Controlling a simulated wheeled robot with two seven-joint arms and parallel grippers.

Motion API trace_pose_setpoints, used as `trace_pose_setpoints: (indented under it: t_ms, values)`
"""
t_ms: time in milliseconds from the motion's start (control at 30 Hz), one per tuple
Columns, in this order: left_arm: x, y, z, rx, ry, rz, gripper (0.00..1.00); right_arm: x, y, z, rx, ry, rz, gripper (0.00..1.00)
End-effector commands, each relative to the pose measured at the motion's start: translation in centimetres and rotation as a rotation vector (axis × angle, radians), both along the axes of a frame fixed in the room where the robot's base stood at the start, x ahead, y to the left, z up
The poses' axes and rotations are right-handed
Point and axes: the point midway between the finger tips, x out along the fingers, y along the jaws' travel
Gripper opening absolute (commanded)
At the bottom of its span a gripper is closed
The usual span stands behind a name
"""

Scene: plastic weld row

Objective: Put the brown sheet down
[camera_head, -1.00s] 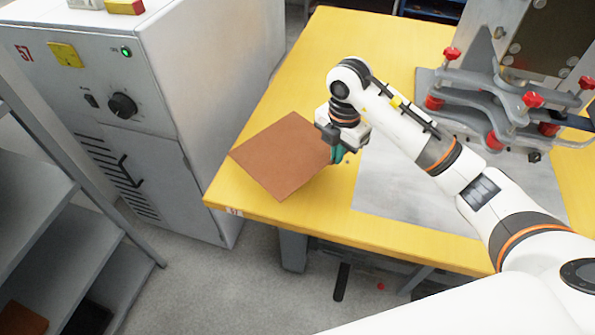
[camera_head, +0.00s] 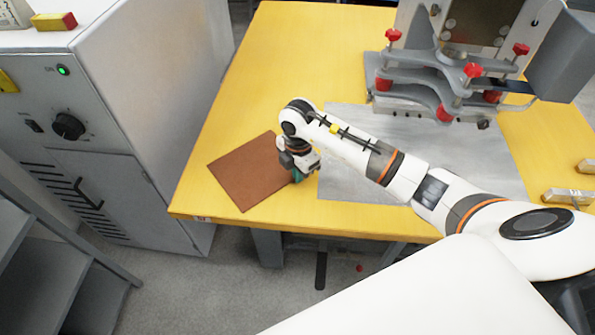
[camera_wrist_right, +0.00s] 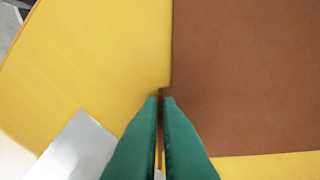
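The brown sheet (camera_head: 243,172) is a flat, square piece at the left end of the yellow table. It looks level and at or very close to the tabletop; I cannot tell whether all of it touches. My right gripper (camera_head: 298,177) is at the sheet's right-hand corner. In the right wrist view the green fingertips (camera_wrist_right: 161,98) are nearly together, with a thin brown strip between them, and the sheet (camera_wrist_right: 245,75) spreads to the right. My left gripper is not in view.
The yellow table (camera_head: 290,50) is bare behind the sheet. A grey plate (camera_head: 350,180) lies right of the gripper, with a clamp fixture with red knobs (camera_head: 440,75) behind it. A grey cabinet (camera_head: 110,110) stands left of the table. Small metal blocks (camera_head: 567,197) lie at right.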

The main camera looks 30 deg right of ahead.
Motion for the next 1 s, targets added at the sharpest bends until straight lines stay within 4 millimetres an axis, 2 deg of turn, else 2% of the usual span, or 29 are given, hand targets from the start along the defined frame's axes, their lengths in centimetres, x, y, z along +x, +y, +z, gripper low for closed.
trace_pose_setpoints:
  t_ms: [300,400,467,767,867,1000]
  values:
    - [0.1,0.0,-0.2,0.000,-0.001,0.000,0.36,0.1,0.0,-0.3,0.000,-0.002,0.001,0.00]
    - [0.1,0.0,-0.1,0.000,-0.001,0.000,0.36,0.0,0.0,-0.2,0.000,-0.001,0.001,0.19]
    - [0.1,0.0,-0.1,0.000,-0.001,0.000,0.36,0.0,0.0,-0.2,0.000,-0.001,0.001,0.26]
    - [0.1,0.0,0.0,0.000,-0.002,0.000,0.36,0.0,0.0,0.1,0.001,-0.002,0.001,0.26]
    - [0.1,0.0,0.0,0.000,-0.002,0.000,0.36,0.1,0.0,0.9,0.002,-0.004,0.001,0.26]
    - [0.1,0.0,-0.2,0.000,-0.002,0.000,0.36,0.2,0.0,3.4,0.001,-0.007,0.002,0.26]
